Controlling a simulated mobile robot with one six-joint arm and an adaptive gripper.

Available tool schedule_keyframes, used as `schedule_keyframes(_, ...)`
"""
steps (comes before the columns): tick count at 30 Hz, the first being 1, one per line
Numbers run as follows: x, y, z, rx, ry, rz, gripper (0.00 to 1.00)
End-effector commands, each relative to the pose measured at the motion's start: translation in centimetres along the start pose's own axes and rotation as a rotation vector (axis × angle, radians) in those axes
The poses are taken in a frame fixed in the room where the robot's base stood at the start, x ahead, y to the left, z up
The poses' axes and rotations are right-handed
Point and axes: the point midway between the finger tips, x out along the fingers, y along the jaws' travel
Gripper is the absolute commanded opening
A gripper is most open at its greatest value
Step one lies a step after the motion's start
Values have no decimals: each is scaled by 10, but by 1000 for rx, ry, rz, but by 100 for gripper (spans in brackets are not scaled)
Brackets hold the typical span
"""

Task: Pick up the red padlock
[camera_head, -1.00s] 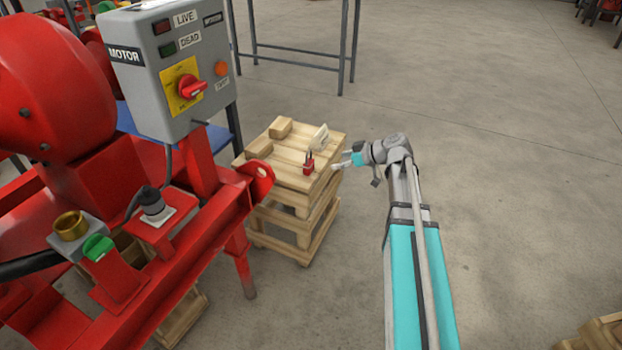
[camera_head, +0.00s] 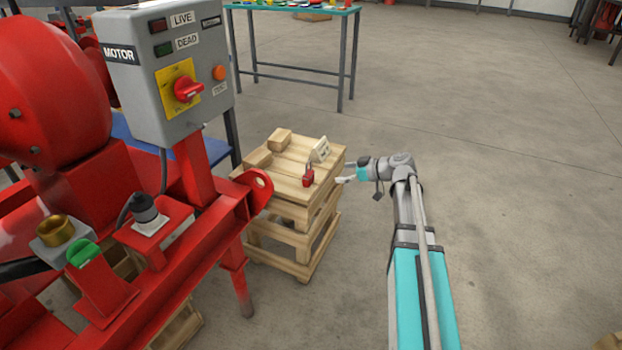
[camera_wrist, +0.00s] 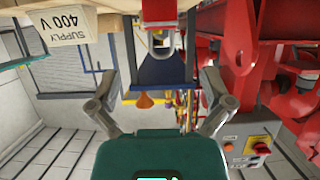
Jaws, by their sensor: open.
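The red padlock (camera_head: 308,178) stands upright on the wooden crate stack (camera_head: 291,185), near the right edge of its top. My gripper (camera_head: 346,178) is just to the right of the padlock, at about its height, open and apart from it. In the wrist view, which is upside down, the padlock's red body (camera_wrist: 159,11) is at the top middle with its grey shackle below. The two fingers of my gripper (camera_wrist: 160,100) are spread wide on either side of the padlock's line, with nothing between them.
A cream block (camera_head: 320,149), marked SUPPLY 400 V in the wrist view (camera_wrist: 63,22), stands just behind the padlock. Two wooden blocks (camera_head: 279,139) lie farther back on the crates. The red skid and grey motor box (camera_head: 172,70) stand left.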

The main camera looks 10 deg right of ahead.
Motion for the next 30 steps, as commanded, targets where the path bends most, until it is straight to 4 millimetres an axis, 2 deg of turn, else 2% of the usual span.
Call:
schedule_keyframes(15, 71, 0, 2, -1, 0, -2, 100)
schedule_keyframes(20, 78, 0, 1, 0, 0, -1, 100)
schedule_keyframes(30, 79, -1, 0, 0, 0, -1, 100)
